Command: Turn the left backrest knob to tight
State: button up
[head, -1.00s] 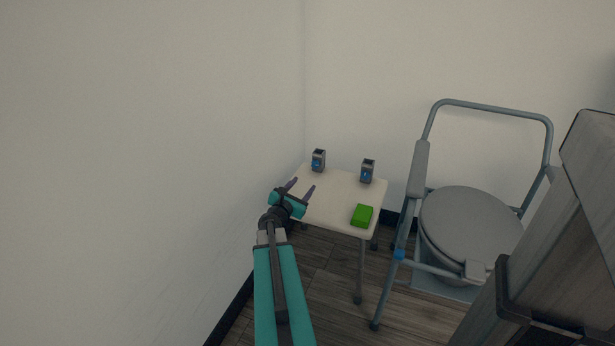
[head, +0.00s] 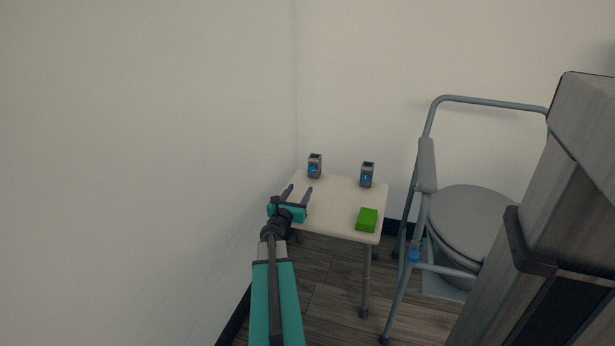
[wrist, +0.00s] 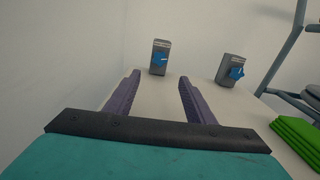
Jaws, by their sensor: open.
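The left backrest knob (wrist: 158,59) is a small blue knob on a grey upright bracket at the back left of a white seat (head: 335,197). It also shows in the head view (head: 313,169). The right backrest knob (wrist: 237,73) is a like blue knob on a second grey bracket; in the head view (head: 366,177) it is at the back right. My gripper (head: 297,190) is open and empty over the seat's left side, its purple fingers pointing toward the left bracket. The wrist view shows the left knob beyond the fingertips (wrist: 160,80), apart from them.
A folded green cloth or block (head: 367,219) lies at the seat's front right. A commode chair (head: 428,165) with a grey lid stands to the right. The white wall is close on the left and behind. A large grey post or panel (head: 545,215) fills the right foreground.

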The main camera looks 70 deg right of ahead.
jog(key=b, duration=0.2)
send_near(312, 171)
jog(key=shift+w+d, duration=0.15)
jog(key=shift+d, duration=0.75)
jog(key=shift+w+d, duration=0.2)
jog(key=shift+d, duration=0.75)
jog(key=shift+d+b, duration=0.65)
jog(key=shift+d, duration=1.5)
jog(key=c, duration=1.1)
jog(key=shift+o, duration=0.2)
